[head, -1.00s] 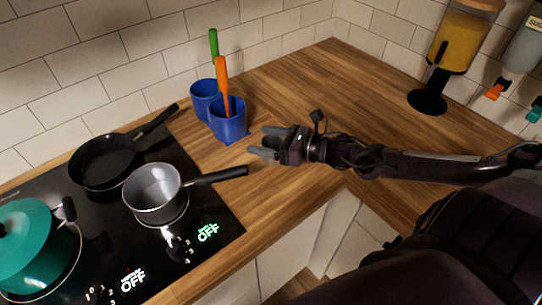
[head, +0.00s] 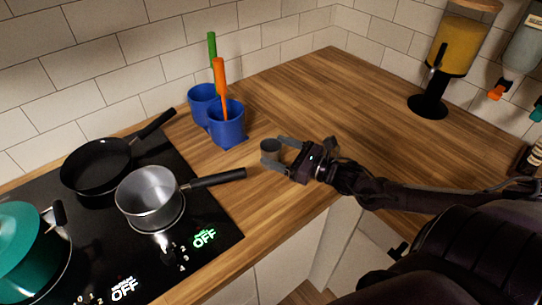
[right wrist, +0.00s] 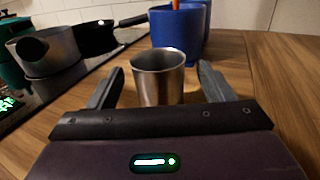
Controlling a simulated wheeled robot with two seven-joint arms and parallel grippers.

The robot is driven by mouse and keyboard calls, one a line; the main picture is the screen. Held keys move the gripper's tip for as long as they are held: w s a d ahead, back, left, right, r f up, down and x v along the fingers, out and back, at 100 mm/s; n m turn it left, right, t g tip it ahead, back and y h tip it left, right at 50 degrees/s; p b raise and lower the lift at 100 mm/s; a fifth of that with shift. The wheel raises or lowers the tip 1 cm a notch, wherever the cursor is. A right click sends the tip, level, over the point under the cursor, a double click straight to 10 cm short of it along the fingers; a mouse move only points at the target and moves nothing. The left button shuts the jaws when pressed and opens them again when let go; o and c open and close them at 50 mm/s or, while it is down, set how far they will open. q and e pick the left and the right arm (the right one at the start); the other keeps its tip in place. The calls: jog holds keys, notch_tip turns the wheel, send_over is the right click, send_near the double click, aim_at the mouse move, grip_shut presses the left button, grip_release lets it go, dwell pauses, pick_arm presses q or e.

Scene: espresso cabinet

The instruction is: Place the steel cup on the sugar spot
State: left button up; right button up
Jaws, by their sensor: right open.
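The small steel cup (head: 270,149) stands upright on the wooden counter, right of the blue utensil holders. My right gripper (head: 276,152) is open around it, with one finger on each side. In the right wrist view the cup (right wrist: 158,80) stands between the open fingers, with a visible gap on both sides. A wall dispenser (head: 522,50) with an orange nozzle and a label cut off by the picture edge hangs at the upper right. No marked sugar spot is clearly visible on the counter. My left gripper is not in view.
Blue holders (head: 227,130) with an orange-handled and a green-handled utensil stand behind the cup. A saucepan (head: 149,197), black frying pan (head: 95,167) and teal pot (head: 20,240) are on the hob. A yellow-filled dispenser (head: 455,45) stands at the back right. The counter's middle is clear.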

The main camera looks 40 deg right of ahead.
aim_at(263, 146)
jog(key=shift+p+x, duration=0.3)
jog(key=shift+x, duration=1.85)
jog(key=shift+f, duration=0.15)
jog(key=c, duration=1.2)
